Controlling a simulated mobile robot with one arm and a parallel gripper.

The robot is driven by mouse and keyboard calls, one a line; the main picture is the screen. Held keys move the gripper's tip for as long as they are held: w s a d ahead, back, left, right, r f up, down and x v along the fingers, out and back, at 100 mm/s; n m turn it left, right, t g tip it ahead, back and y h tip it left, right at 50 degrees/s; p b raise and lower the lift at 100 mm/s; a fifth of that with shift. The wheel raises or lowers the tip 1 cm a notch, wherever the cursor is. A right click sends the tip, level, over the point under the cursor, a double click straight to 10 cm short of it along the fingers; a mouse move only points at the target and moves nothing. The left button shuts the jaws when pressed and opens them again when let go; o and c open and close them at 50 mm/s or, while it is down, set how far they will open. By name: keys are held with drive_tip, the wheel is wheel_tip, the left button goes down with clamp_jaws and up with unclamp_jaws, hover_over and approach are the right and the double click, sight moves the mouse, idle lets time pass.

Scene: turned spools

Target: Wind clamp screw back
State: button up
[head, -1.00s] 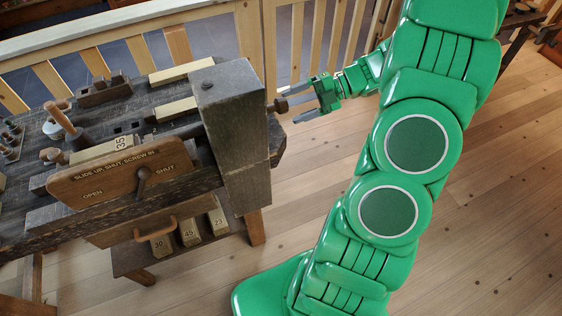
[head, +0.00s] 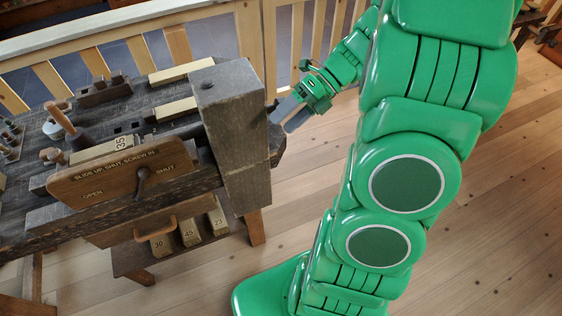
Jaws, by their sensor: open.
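The clamp screw sticks out of the right side of the large wooden end block (head: 232,130); only a dark bit (head: 272,110) shows at the block's edge. Its knob is hidden behind my gripper's fingers. My gripper (head: 283,119) is open, with its grey fingers pointing left and down at the screw, close to the block. The jaws now look turned, one finger seen largely in front of the other. I cannot tell if they touch the knob.
A front board (head: 120,176) reads "SLIDE UP SHUT, SCREW IN", with a dark lever (head: 143,176) between OPEN and SHUT. Tools and pale blocks lie on the bench top. Numbered blocks (head: 190,232) stand on the shelf below.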

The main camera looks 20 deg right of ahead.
drive_tip(key=s+a+r+n+g+h, duration=0.1)
drive_tip(key=s+a+r+n+h, duration=0.1)
drive_tip(key=s+a+n+h, duration=0.2)
drive_tip(key=s+a+r+n+g+h, duration=0.1)
drive_tip(key=s+a+r+n+h, duration=0.2)
drive_tip(key=s+n, duration=0.7)
drive_tip(key=shift+s+a+n+g+h, duration=0.35)
drive_tip(key=shift+a+n+h, duration=0.25)
drive_tip(key=shift+n, duration=3.5)
drive_tip(key=shift+r, duration=0.1)
